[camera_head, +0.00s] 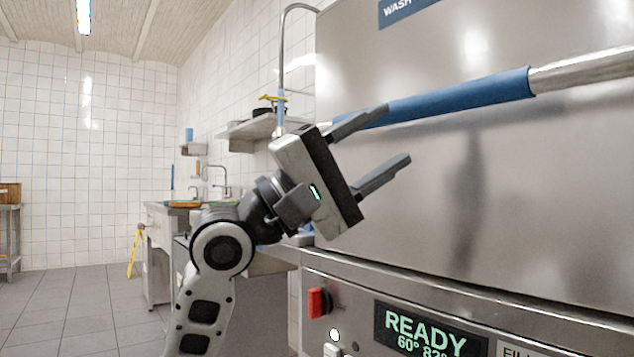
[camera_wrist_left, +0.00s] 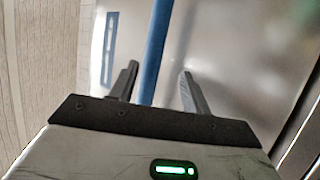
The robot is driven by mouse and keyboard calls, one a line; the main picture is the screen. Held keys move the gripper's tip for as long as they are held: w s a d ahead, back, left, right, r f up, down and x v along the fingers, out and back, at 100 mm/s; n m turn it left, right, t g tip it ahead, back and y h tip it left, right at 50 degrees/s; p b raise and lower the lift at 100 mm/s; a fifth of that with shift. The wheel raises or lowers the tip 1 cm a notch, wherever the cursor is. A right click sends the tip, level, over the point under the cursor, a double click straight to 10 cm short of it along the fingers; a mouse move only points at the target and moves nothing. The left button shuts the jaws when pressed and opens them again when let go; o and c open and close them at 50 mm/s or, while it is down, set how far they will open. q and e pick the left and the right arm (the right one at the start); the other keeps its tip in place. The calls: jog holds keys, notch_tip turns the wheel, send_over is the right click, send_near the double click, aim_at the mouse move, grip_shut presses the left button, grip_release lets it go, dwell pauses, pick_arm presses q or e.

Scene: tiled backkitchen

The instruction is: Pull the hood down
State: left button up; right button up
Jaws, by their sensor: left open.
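The hood (camera_head: 520,185) is a large stainless-steel panel filling the right of the head view, above the machine's control panel. A bar handle with a blue grip (camera_head: 455,97) runs across its front. My left gripper (camera_head: 398,133) is open and empty at the left end of the blue grip, with its upper finger overlapping the bar in the head view. In the left wrist view the blue grip (camera_wrist_left: 157,45) runs between the two open fingers, nearer the left one. I cannot tell how deep it sits between them. My right gripper is not in view.
Below the hood is a front panel with a READY display (camera_head: 428,330) and a red switch (camera_head: 318,302). A sink counter (camera_head: 158,222) and wall shelf (camera_head: 243,128) stand behind my left arm. The tiled floor (camera_head: 75,300) at left is clear.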

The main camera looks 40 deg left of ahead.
pick_arm(q)
jog(key=b+v, duration=0.1)
jog(key=v, duration=0.8)
jog(key=shift+s+f, duration=0.2)
jog(key=shift+f, duration=0.05)
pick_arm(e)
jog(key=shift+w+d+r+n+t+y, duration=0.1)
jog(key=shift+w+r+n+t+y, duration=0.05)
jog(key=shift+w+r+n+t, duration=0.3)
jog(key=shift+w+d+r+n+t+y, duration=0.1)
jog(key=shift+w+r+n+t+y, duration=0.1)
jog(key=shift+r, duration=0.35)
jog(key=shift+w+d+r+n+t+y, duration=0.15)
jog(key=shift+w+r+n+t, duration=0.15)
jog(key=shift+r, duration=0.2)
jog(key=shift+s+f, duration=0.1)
